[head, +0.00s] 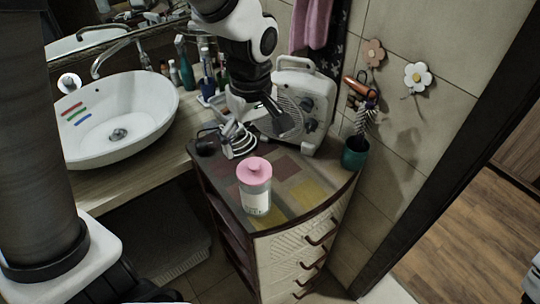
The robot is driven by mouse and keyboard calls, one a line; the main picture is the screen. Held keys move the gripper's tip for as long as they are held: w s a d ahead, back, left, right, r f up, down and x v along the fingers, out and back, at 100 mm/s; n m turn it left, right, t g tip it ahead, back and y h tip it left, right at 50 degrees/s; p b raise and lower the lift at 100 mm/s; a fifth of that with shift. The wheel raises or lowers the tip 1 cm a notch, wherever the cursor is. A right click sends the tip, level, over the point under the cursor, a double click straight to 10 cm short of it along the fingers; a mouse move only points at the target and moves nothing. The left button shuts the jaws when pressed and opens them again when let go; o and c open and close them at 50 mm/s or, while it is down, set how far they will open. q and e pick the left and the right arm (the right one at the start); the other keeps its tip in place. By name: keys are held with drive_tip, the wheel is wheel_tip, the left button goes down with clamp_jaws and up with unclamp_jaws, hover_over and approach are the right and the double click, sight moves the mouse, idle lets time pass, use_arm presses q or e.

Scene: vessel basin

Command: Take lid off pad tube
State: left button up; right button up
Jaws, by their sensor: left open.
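The pad tube (256,200) stands upright near the front of the drawer cabinet's top. It is a clear cylinder with pale contents and a printed label. Its pink lid (254,170) with a small raised knob sits on it. My left gripper (264,122) is black and reaches down from the top of the picture. It is open, behind and above the tube, apart from the lid, with nothing seen between its fingers.
A white heater-like appliance (303,104) stands behind the gripper. A green cup (355,152) is at the cabinet's right edge. A white basin (118,117) and several bottles are to the left. The patterned cabinet top (300,195) is clear right of the tube.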

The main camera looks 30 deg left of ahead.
sight(253, 166)
use_arm(q)
drive_tip(key=s+f, duration=0.1)
drive_tip(key=s+f+p, duration=0.1)
drive_tip(key=f, duration=0.1)
drive_tip(key=shift+f, duration=0.1)
drive_tip(key=f, duration=0.1)
drive_tip(key=w+f, duration=0.1)
drive_tip(key=f, duration=0.1)
drive_tip(key=shift+w+p, duration=0.1)
drive_tip(key=shift+p, duration=0.2)
drive_tip(key=shift+w+d+f, duration=0.1)
drive_tip(key=shift+w+f, duration=0.05)
drive_tip(key=shift+w, duration=0.05)
drive_tip(key=shift+s, duration=0.2)
drive_tip(key=shift+c, duration=1.3)
drive_tip(key=shift+s+r, duration=0.2)
drive_tip(key=shift+s, duration=0.1)
drive_tip(key=c, duration=0.7)
drive_tip(key=shift+c, duration=0.2)
use_arm(e)
drive_tip(key=shift+s+r, duration=0.55)
drive_tip(key=shift+r, duration=0.35)
